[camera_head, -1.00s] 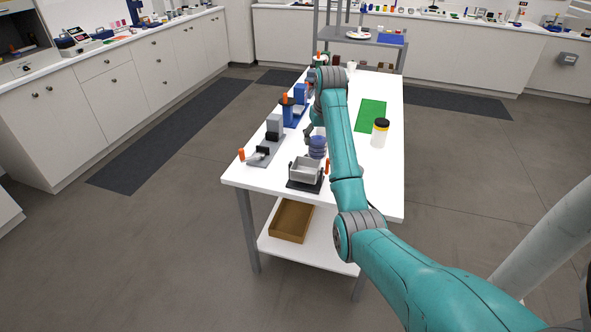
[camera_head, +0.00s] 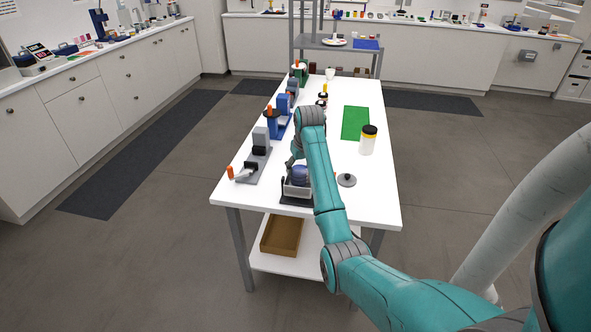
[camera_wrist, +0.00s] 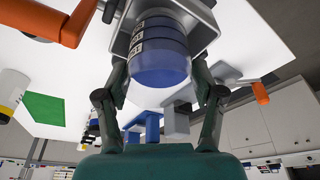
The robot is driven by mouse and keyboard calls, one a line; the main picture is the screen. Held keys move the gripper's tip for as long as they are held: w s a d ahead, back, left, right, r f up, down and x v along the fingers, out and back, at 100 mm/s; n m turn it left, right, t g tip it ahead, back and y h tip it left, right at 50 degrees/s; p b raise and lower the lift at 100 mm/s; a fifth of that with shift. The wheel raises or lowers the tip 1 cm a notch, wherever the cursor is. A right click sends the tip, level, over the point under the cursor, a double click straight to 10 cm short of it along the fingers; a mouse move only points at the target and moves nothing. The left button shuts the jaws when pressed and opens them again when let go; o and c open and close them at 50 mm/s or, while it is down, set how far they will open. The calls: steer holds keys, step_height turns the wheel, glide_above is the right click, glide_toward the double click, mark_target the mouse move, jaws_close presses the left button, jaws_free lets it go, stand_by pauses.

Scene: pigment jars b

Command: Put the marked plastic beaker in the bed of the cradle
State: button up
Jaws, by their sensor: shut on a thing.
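The marked beaker (camera_wrist: 160,55) is a blue cylinder with dark bands and small white printed labels. My gripper (camera_wrist: 160,75) is shut on it, one finger at each side. In the head view the beaker (camera_head: 300,174) shows partly behind my arm, at the cradle. The cradle (camera_head: 296,191) is a grey open trough on a dark base near the table's front edge. In the wrist view the beaker is between the cradle's grey walls (camera_wrist: 205,28). I cannot tell whether it touches the bed.
A grey lid with a dark knob (camera_head: 347,180) lies right of the cradle. A yellow-banded, black-capped jar (camera_head: 367,141) and a green mat (camera_head: 355,122) are farther back. The front right of the table (camera_head: 375,200) is clear.

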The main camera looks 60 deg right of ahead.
steer(key=shift+f, duration=0.65)
steer(key=o, duration=1.3)
steer(key=shift+f, duration=0.1)
